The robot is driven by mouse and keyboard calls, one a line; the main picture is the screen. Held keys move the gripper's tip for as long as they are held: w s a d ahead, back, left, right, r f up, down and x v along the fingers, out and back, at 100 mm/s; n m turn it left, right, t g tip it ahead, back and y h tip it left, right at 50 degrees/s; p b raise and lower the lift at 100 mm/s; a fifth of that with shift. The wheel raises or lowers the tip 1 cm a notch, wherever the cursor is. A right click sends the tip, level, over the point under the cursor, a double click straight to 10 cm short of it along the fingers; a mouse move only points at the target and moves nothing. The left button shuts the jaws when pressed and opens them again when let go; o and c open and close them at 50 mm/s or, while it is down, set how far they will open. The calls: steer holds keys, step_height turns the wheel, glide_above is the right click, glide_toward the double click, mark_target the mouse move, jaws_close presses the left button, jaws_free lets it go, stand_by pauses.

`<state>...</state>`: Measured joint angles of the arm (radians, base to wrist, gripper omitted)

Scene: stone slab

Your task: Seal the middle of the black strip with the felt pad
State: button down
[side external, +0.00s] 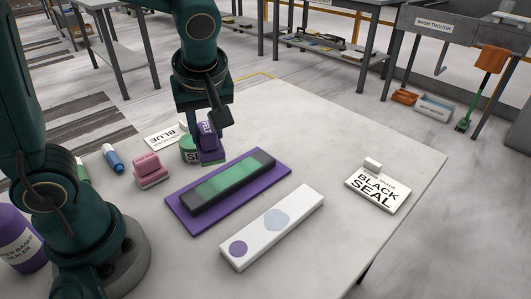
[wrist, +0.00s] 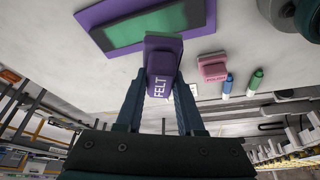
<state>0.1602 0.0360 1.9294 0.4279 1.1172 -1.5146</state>
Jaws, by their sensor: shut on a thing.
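My gripper (side external: 208,122) is shut on the purple felt pad (side external: 211,150), whose upper part carries a partly hidden label. In the wrist view the pad (wrist: 162,58) reads "FELT" between my fingers (wrist: 160,88). The black strip (side external: 259,161) lies on a purple mat (side external: 281,172), with dark ends and a green middle section (side external: 222,182). The pad is beyond the strip's back-left edge in the side view, not over its middle. I cannot tell whether the pad clears the table.
A white spotted bar (side external: 298,213) lies in front, and a BLACK SEAL card (side external: 378,192) with a white block lies right.

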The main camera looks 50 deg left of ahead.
steer(key=shift+f, duration=3.6)
steer(key=shift+s+f, duration=0.2)
steer(key=shift+w+r, duration=0.15)
steer(key=shift+w, duration=0.1)
steer(key=shift+r, duration=3.75)
